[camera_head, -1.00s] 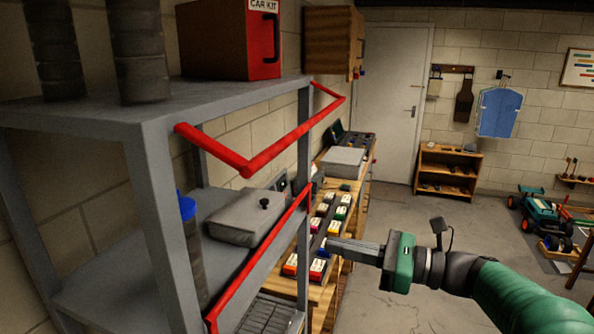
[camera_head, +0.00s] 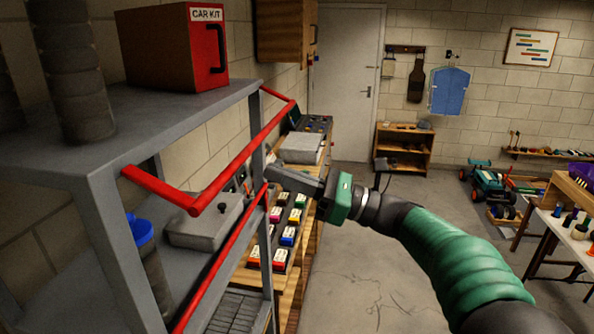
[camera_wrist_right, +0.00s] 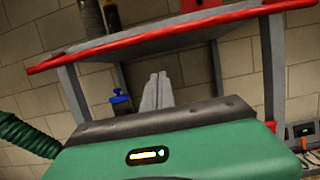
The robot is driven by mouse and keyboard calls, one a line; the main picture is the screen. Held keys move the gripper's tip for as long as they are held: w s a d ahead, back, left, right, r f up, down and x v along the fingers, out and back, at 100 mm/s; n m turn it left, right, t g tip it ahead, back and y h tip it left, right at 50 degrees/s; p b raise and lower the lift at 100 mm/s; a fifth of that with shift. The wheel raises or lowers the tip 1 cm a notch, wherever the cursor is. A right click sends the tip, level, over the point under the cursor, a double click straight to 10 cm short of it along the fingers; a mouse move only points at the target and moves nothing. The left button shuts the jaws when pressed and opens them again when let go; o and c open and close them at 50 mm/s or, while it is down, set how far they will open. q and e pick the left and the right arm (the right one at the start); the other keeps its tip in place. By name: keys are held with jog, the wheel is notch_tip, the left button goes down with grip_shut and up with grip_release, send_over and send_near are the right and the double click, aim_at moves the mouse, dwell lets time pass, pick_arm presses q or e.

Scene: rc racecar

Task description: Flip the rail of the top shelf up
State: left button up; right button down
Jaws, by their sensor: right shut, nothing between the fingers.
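The top shelf (camera_head: 150,116) is a grey board on posts at the left. Its red rail (camera_head: 236,164) is a U-shaped bar that stands out in front of the shelf, its long bar slightly below the board's level. In the right wrist view the rail (camera_wrist_right: 150,36) crosses above my fingers. My right gripper (camera_head: 271,172) is shut and empty. In the head view its tips appear just right of the shelf's far post, between the top rail and the lower rail; I see no contact. In the right wrist view its closed fingers (camera_wrist_right: 156,92) point toward the shelf. My left gripper is not in view.
A red CAR KIT box (camera_head: 176,48) and dark round stacks (camera_head: 78,85) stand on the top shelf. The lower shelf has its own red rail (camera_head: 222,258), a grey case (camera_head: 205,222) and a blue-capped bottle (camera_head: 143,229). A workbench stands behind.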

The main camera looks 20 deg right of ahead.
jog(key=r+p, duration=0.1)
jog(key=a+r+p, duration=0.1)
jog(key=r, duration=0.1)
jog(key=w+r+p, duration=0.1)
jog(key=shift+a+r, duration=0.2)
jog(key=shift+r, duration=0.05)
jog(key=shift+w, duration=0.1)
